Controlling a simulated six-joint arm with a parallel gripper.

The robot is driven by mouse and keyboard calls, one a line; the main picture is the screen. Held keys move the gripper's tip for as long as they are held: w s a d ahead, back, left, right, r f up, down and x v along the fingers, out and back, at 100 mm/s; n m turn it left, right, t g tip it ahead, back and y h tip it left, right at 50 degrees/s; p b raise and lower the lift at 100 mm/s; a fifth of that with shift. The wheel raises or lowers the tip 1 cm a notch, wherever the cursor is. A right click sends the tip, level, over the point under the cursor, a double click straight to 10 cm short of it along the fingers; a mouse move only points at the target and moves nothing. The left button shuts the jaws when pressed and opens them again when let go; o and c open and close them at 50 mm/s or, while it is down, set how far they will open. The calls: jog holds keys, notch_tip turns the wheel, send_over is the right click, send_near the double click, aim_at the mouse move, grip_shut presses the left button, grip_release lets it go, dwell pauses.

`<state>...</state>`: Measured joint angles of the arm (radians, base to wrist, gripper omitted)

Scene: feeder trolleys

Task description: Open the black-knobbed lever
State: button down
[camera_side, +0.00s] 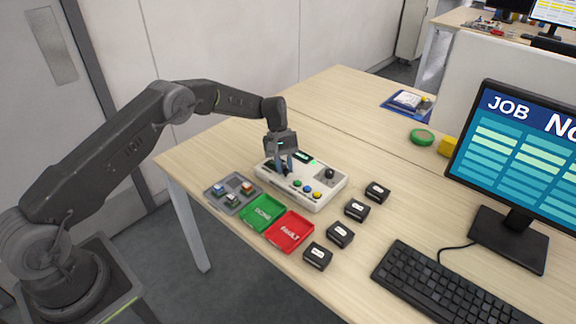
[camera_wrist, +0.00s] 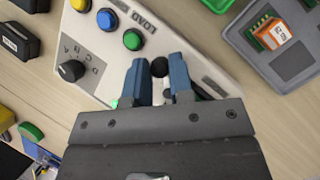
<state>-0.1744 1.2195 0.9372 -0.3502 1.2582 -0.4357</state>
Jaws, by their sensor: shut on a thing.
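The white control box (camera_side: 322,200) stands on the table in the side view. It also fills the upper part of the wrist view (camera_wrist: 100,52). The lever's round black knob (camera_wrist: 160,67) shows between my two blue fingers, near the fingertips. My gripper (camera_side: 284,168) is at the left part of the box, fingers pointing down; in the wrist view my gripper (camera_wrist: 160,75) is shut on the knob. The lever's shaft and slot are mostly hidden by the fingers, so I cannot tell its exact tilt.
The box also carries a black rotary dial (camera_wrist: 71,70) and green, blue and yellow buttons. A grey parts tray (camera_side: 233,205), a green tray (camera_side: 262,212) and a red tray (camera_side: 289,231) lie in front. Several black boxes, a keyboard (camera_side: 440,290) and a monitor are to the right.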

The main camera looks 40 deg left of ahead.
jog(key=m, duration=0.1)
jog(key=a+m+g+y, duration=0.1)
jog(key=m, duration=0.3)
jog(key=shift+s+a+g, duration=0.2)
jog(key=shift+s+g, duration=0.1)
jog(key=shift+s, duration=0.05)
jog(key=shift+y, duration=0.3)
jog(key=c, duration=1)
grip_release()
jog(key=v, duration=0.7)
jog(key=shift+r, duration=0.2)
jog(key=shift+a, duration=0.1)
